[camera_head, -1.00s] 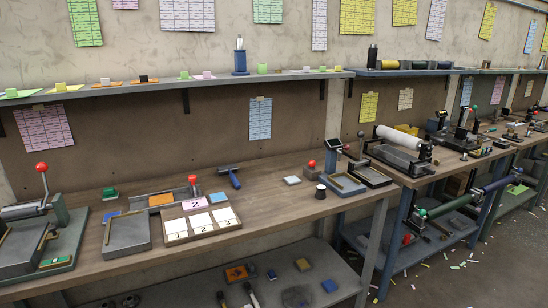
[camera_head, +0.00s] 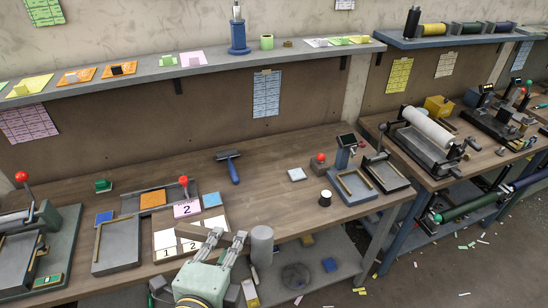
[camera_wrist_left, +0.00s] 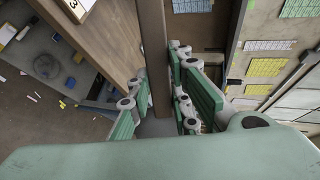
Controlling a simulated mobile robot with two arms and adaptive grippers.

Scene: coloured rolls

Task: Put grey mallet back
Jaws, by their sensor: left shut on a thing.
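My left gripper (camera_head: 226,238) comes in at the bottom of the head view, in front of the table's front edge. It is shut on the brown handle of the grey mallet. The mallet's grey cylindrical head (camera_head: 262,246) stands out just right of the fingers. In the left wrist view the brown handle (camera_wrist_left: 153,60) runs between the green finger pads of the gripper (camera_wrist_left: 156,95). The handle crosses in front of a tray of white numbered cards (camera_head: 163,240) and partly hides it. My right gripper does not show.
The wooden workbench (camera_head: 270,198) has clear room in its middle, around a blue-handled roller (camera_head: 233,170). A black cup (camera_head: 325,198) and a small press (camera_head: 352,188) stand to the right. A lower grey shelf (camera_head: 340,247) carries several small things.

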